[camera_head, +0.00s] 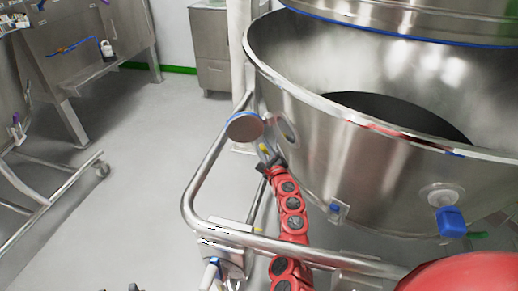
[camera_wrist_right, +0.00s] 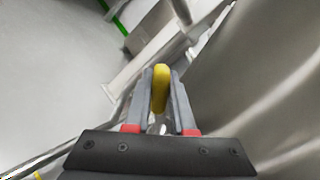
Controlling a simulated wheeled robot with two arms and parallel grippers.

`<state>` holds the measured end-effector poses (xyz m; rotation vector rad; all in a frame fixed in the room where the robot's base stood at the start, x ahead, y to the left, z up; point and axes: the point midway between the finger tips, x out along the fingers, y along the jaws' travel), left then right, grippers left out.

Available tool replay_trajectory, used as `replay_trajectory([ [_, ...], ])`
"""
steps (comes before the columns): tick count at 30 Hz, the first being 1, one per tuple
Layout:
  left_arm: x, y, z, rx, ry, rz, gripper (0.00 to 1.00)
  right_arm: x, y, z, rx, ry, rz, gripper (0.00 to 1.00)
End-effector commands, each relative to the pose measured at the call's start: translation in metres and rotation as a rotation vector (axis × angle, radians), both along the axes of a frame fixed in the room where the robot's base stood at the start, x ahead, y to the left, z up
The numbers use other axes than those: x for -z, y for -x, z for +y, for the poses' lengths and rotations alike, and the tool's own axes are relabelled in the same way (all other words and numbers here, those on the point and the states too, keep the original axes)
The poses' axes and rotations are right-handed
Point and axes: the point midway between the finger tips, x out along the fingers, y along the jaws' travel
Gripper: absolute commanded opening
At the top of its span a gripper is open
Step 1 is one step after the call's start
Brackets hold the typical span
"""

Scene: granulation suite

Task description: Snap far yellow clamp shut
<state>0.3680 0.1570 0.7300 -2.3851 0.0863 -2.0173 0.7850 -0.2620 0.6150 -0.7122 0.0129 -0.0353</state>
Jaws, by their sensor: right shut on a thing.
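The yellow clamp (camera_head: 264,148) is a small yellow piece at the outer wall of the big steel bowl, near a round disc with a blue rim. In the right wrist view the yellow clamp handle (camera_wrist_right: 160,88) stands between the two grey fingers. My right gripper (camera_head: 268,160), at the end of the red arm, is shut on it, and the fingers (camera_wrist_right: 161,98) press on both sides. The clamp's lower part is mostly hidden by the gripper. My left gripper is not in view.
The steel bowl (camera_head: 330,125) fills the right side. A tubular steel rail (camera_head: 190,190) curves around my right arm on the left and below. A blue-capped fitting (camera_head: 451,221) sticks out from the bowl. Open grey floor (camera_head: 130,200) lies left, with steel tables beyond.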

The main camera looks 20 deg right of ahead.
Motion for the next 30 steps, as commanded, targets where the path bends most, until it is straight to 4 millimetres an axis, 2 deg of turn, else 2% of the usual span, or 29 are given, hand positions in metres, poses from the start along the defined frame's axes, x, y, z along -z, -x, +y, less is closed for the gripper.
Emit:
replay_trajectory([
  [9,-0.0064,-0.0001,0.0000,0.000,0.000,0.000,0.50,-0.0038,0.0001,-0.0067,-0.001,-0.075,-0.004,0.00],
  [22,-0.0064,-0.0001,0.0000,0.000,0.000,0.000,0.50,-0.0032,0.0002,-0.0070,-0.001,-0.081,-0.002,0.00],
  [23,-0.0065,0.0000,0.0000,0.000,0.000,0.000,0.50,-0.0032,0.0002,-0.0070,-0.001,-0.081,-0.002,0.28],
  [24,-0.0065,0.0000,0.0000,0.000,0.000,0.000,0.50,-0.0032,0.0002,-0.0069,-0.001,-0.081,-0.002,0.35],
  [27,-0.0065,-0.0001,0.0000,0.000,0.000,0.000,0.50,-0.0032,0.0001,-0.0069,-0.001,-0.081,-0.002,0.53],
  [30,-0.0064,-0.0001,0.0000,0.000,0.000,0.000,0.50,-0.0033,0.0001,-0.0068,-0.001,-0.081,-0.003,0.53],
])
